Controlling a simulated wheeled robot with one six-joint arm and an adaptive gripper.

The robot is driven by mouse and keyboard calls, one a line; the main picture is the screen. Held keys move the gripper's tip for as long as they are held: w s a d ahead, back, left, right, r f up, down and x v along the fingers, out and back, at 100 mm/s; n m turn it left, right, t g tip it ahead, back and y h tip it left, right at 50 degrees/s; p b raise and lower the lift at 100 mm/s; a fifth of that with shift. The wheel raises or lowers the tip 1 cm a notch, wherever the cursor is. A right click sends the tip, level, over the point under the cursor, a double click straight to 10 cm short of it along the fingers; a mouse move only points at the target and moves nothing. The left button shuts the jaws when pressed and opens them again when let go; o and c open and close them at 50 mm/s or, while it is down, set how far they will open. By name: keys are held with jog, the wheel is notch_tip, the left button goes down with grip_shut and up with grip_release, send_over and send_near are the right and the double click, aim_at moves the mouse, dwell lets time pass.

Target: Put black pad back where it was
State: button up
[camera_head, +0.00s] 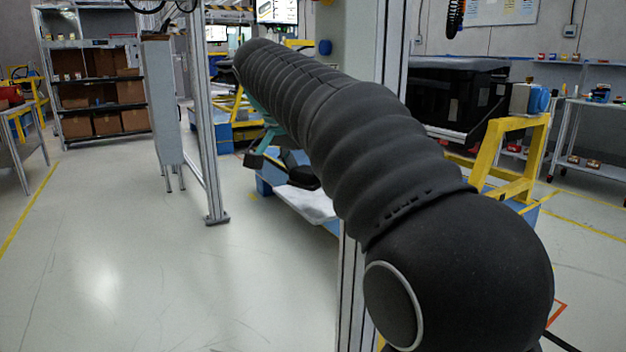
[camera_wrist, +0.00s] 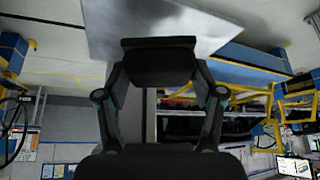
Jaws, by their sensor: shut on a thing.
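My gripper (camera_wrist: 160,78) is shut on the black pad (camera_wrist: 158,62) in the wrist view. The pad is a wide, dark block spanning between the two fingers. Beyond it is a pale grey metal-looking sheet (camera_wrist: 205,25); I cannot tell whether the pad touches it. In the head view my gripper (camera_head: 277,166) shows as dark and teal parts near the far end of my arm, partly hidden by the arm. A white-grey surface (camera_head: 306,204) lies just below it. The pad cannot be told apart clearly from the fingers there.
A yellow frame (camera_head: 495,160) on a blue base stands to the right, beyond my arm. A metal post (camera_head: 205,120) rises left of my gripper. A large black box (camera_head: 455,95) is behind. Open floor (camera_head: 110,240) lies to the left.

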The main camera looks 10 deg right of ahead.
jog(key=shift+w+d, duration=0.7)
jog(key=shift+d, duration=0.1)
jog(key=shift+d+f, duration=0.1)
jog(key=shift+f, duration=0.05)
jog(key=shift+f+b, duration=0.3)
jog(key=shift+f, duration=1.3)
jog(key=o, duration=1)
jog(key=shift+r, duration=0.1)
jog(key=p+v, duration=0.2)
jog(key=v, duration=1)
